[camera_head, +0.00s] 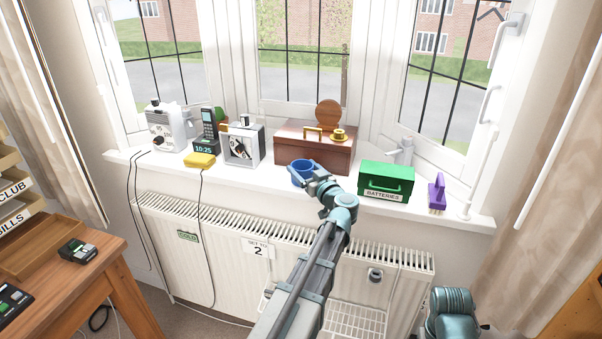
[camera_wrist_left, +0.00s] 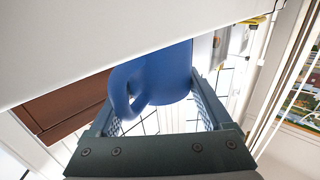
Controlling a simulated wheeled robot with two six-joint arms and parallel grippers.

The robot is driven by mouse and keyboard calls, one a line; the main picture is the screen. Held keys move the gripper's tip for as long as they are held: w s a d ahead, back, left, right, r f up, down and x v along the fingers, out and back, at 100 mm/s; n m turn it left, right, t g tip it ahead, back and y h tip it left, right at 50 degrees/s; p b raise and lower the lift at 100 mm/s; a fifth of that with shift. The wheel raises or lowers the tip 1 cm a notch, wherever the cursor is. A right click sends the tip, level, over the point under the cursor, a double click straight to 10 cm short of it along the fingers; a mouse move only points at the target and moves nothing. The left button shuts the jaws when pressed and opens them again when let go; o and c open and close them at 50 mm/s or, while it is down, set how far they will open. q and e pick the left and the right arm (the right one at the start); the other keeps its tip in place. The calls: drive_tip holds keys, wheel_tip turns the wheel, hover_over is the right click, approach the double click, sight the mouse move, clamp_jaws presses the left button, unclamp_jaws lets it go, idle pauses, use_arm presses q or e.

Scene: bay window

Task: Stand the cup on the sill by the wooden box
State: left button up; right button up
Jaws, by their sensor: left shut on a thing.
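The blue cup (camera_head: 299,171) is at the sill's front part, just before the left end of the wooden box (camera_head: 330,157). My left gripper (camera_head: 313,181) is shut on it from the front. In the left wrist view the cup (camera_wrist_left: 165,78) sits between both fingers, its handle toward the camera. The white sill (camera_wrist_left: 90,40) hides the cup's base there, so I cannot tell whether it touches the sill. The box's brown side (camera_wrist_left: 65,105) shows to the left. The sill (camera_head: 236,174) runs below the windows.
Left of the box stand a clock in a silver frame (camera_head: 243,147), a yellow item (camera_head: 199,160), a phone (camera_head: 209,128) and a white device (camera_head: 165,127). Right are a green batteries box (camera_head: 386,181) and a purple brush (camera_head: 437,192). A radiator (camera_head: 215,255) is below.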

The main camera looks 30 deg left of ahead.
use_arm(q)
drive_tip(key=shift+d+r, duration=0.1)
drive_tip(key=shift+d, duration=0.05)
drive_tip(key=shift+f, duration=0.2)
drive_tip(key=o, duration=1.2)
drive_tip(key=shift+r, duration=0.2)
drive_tip(key=shift+s+d, duration=0.2)
drive_tip(key=shift+d, duration=0.05)
drive_tip(key=v, duration=1.1)
drive_tip(key=shift+s+d, duration=0.1)
drive_tip(key=shift+d, duration=0.1)
